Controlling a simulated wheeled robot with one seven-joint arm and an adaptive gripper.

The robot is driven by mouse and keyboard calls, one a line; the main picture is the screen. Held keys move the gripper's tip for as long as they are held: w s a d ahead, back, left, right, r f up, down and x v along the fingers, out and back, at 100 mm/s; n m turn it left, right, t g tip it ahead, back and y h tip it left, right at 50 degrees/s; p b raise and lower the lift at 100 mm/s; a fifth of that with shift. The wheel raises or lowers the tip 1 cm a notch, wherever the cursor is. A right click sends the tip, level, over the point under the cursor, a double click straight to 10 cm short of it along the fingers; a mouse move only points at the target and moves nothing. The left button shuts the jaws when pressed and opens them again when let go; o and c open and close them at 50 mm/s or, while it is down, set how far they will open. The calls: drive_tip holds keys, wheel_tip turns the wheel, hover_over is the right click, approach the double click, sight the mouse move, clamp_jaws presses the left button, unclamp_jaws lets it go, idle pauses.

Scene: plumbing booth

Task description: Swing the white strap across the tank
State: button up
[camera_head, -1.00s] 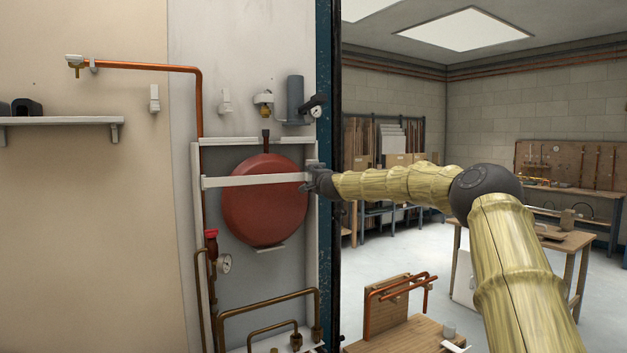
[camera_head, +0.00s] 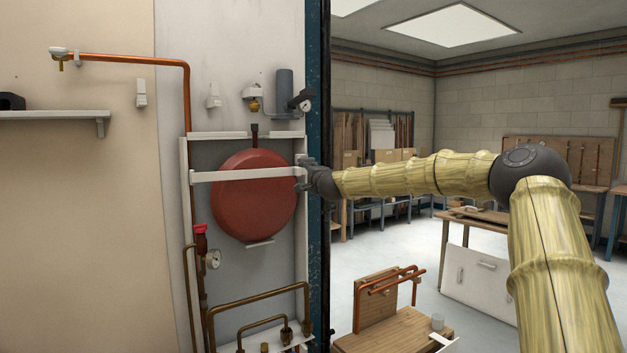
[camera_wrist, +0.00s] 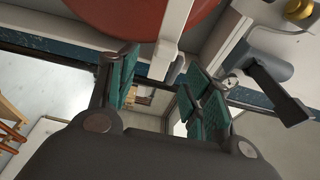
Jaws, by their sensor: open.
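The red round tank (camera_head: 250,205) sits in a shallow white-framed recess. The white strap (camera_head: 225,176) lies level across the tank's upper part, from the left frame side to near the right side. My gripper (camera_head: 304,174) is at the strap's right end, by the frame's right edge. In the wrist view, my gripper (camera_wrist: 158,88) is open, its green-padded fingers apart. The strap (camera_wrist: 173,35) runs down from the top, and its end lies near the gap between the fingertips. The tank (camera_wrist: 125,15) shows behind it. I cannot tell whether a finger touches the strap.
A grey cylinder (camera_head: 284,92) and a small gauge (camera_head: 305,105) are above the recess at right. Copper pipes (camera_head: 262,299), a red valve handle (camera_head: 200,229) and another gauge (camera_head: 213,259) lie below and left. A dark blue post (camera_head: 316,270) stands right of the recess.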

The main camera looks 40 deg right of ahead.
drive_tip(key=shift+v, duration=1.9)
drive_tip(key=shift+d+f, duration=0.1)
